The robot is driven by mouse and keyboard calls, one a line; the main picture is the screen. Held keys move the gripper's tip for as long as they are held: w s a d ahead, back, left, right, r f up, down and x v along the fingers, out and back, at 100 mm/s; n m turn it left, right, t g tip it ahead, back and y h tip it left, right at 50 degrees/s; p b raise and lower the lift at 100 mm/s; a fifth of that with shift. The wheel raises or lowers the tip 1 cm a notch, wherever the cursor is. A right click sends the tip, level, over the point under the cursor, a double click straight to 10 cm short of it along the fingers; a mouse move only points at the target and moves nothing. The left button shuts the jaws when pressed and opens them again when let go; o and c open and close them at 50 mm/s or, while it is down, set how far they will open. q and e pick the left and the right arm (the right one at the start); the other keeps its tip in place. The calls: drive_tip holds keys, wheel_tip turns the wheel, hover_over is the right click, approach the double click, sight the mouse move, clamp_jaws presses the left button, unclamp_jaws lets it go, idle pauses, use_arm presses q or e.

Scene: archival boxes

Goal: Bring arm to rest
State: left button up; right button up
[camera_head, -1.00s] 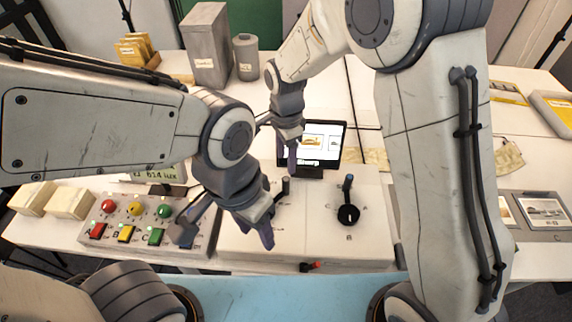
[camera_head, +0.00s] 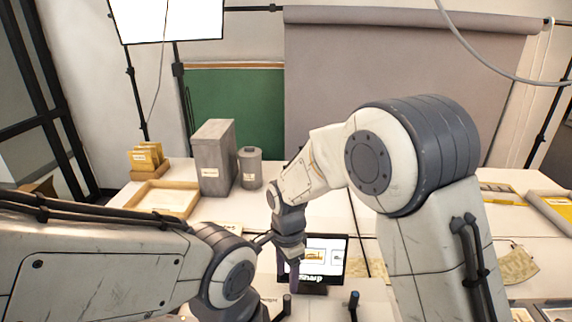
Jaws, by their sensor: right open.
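My right arm (camera_head: 430,240) comes in from the lower right and bends over at a high elbow. Its gripper (camera_head: 288,275) points down in front of the small lit screen (camera_head: 322,258). The jaws are open with nothing seen between them. My left arm (camera_head: 95,265) comes in from the left, low in the picture. Its wrist (camera_head: 232,278) shows at the bottom edge, but its gripper is below the picture. Tops of two dark levers (camera_head: 353,300) show at the bottom edge.
A grey archival box (camera_head: 212,158) and a grey canister (camera_head: 250,167) stand on the white table at the back left. Beside them are a shallow wooden tray (camera_head: 165,198) and a holder of yellow envelopes (camera_head: 146,158). A yellow-edged frame (camera_head: 555,208) lies at far right.

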drive_tip(key=s+d+r+n, duration=0.1)
drive_tip(key=s+r+n, duration=0.2)
drive_tip(key=s+n, duration=0.3)
drive_tip(key=s+d+r+n, duration=0.2)
drive_tip(key=s+n, duration=0.5)
drive_tip(key=s, duration=0.2)
drive_tip(key=s+d+r+n+y, duration=0.1)
drive_tip(key=s+r+n, duration=0.2)
drive_tip(key=s+n, duration=0.3)
drive_tip(key=shift+s+d+r, duration=0.2)
drive_tip(key=shift+s+r, duration=0.1)
drive_tip(key=shift+s, duration=0.8)
